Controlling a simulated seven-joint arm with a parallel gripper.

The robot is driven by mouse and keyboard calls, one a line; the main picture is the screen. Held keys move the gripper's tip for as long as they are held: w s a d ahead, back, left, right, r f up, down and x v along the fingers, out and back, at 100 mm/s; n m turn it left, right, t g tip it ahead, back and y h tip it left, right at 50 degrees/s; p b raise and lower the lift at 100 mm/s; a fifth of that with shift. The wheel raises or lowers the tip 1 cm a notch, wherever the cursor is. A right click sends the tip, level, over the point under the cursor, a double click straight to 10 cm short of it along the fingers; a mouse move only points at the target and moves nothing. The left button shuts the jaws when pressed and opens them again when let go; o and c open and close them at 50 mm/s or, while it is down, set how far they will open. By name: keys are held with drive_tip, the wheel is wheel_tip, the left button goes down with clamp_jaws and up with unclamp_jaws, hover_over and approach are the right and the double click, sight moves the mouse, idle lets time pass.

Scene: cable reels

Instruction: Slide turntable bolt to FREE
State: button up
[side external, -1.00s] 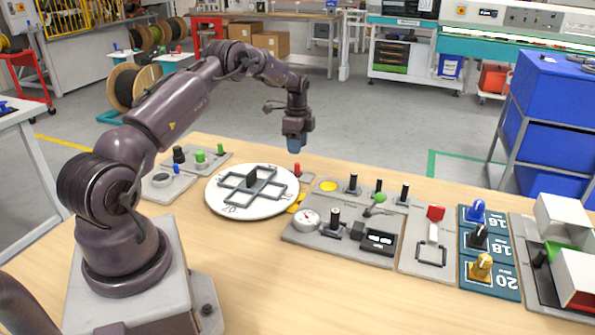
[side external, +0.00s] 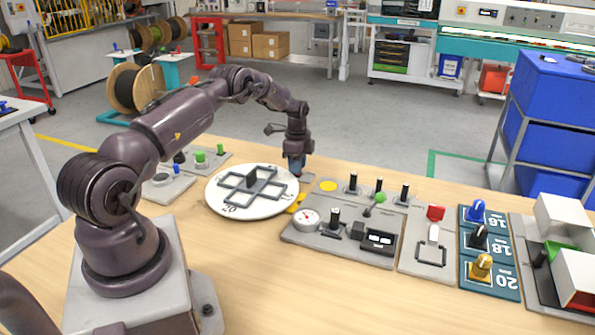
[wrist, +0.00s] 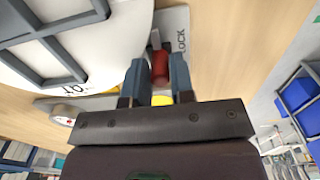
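The turntable is a white disc with a dark cross-shaped frame (side external: 226,207), lying left of centre on the bench; its edge also shows in the wrist view (wrist: 110,50). The bolt has a red knob (wrist: 160,66) on a small grey plate (wrist: 176,22) marked LOCK, beside the disc's rim. My gripper (side external: 296,170) is down over the bolt and hides the knob in the side view. In the wrist view my gripper (wrist: 159,70) has one blue-grey finger on each side of the red knob. The fingers are apart; I cannot tell whether they touch it. The FREE marking is not visible.
A grey panel with a gauge (side external: 306,220) and several black knobs stands right of the turntable. A yellow disc (side external: 328,186) lies close to the bolt. A panel with green buttons (side external: 200,156) is at the left. Open bench lies in front.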

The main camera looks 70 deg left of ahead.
clamp_jaws()
drive_tip(key=shift+w+d, duration=0.8)
drive_tip(key=shift+w, duration=0.05)
drive_tip(key=shift+o, duration=0.3)
unclamp_jaws()
drive_tip(key=shift+w+d, duration=0.15)
drive_tip(key=shift+d, duration=0.05)
drive_tip(key=o, duration=0.4)
drive_tip(key=shift+r, duration=3.5)
